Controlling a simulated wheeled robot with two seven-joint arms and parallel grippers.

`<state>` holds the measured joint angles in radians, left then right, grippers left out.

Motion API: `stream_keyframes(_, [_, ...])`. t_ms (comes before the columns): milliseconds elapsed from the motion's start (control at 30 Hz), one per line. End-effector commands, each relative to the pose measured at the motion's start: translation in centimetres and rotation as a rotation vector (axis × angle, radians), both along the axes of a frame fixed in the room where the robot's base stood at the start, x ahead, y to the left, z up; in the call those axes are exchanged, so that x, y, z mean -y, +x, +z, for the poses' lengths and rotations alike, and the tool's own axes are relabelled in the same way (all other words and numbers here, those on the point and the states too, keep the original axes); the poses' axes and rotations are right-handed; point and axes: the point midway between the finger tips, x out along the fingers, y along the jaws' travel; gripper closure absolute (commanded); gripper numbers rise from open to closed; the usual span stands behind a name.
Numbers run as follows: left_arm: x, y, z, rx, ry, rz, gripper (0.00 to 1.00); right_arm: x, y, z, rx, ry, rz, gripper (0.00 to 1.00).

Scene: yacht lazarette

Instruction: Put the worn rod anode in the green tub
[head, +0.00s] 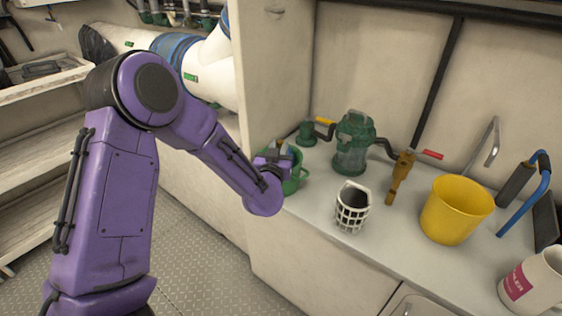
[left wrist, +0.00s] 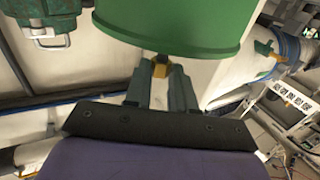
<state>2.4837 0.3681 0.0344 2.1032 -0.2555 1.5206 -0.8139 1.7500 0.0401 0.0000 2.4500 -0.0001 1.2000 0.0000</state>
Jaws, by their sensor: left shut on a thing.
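The green tub (head: 299,178) stands at the left end of the white counter, partly hidden behind my left gripper and wrist. In the left wrist view the tub (left wrist: 180,22) fills the upper middle. My left gripper (head: 282,152) is at the tub. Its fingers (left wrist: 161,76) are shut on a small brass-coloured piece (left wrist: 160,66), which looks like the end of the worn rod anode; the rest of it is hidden. The piece shows right by the tub's edge; I cannot tell whether it touches. My right gripper is not in view.
An upright wall panel (head: 270,70) rises behind my left gripper.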

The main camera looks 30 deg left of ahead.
Motion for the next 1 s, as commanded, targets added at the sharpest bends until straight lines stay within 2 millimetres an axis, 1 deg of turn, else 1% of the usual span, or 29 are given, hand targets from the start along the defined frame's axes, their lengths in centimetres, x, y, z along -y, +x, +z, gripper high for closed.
stream_keyframes(67, [0.3, 0.6, -1.0, -0.001, 0.001, 0.000, 1.00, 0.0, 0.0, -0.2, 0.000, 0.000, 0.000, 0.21])
stream_keyframes(100, [0.4, 0.7, -1.9, -0.004, 0.000, 0.000, 1.00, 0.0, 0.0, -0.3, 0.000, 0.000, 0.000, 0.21])
stream_keyframes(200, [0.4, 0.7, -3.5, -0.004, 0.001, 0.000, 1.00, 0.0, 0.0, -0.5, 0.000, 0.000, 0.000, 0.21])
stream_keyframes(300, [0.4, 0.6, -4.0, -0.002, 0.000, -0.001, 1.00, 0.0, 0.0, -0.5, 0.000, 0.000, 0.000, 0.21])
stream_keyframes(433, [0.4, 0.6, -4.1, -0.004, 0.000, -0.001, 1.00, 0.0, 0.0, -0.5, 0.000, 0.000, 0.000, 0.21])
stream_keyframes(467, [0.4, 0.5, -4.1, -0.005, 0.000, -0.001, 0.73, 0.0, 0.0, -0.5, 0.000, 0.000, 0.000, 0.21])
stream_keyframes(500, [0.4, 0.5, -4.2, -0.007, 0.000, -0.001, 0.60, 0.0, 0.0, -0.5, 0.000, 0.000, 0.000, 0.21])
stream_keyframes(533, [0.3, 0.5, -4.2, -0.007, 0.000, -0.001, 0.50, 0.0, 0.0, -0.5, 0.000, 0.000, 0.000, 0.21])
stream_keyframes(767, [0.3, 0.4, -4.4, -0.011, 0.001, -0.001, 0.50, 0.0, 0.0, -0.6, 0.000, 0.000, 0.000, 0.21])
stream_keyframes(833, [0.5, 0.1, -4.4, -0.012, 0.000, -0.002, 0.50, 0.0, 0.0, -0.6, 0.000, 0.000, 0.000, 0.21])
stream_keyframes(933, [1.2, -1.4, -4.5, -0.016, 0.001, -0.004, 0.50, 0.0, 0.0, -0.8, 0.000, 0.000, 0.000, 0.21])
stream_keyframes(1000, [1.7, -2.9, -4.5, -0.015, 0.003, -0.003, 0.50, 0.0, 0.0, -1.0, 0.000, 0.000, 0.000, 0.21])
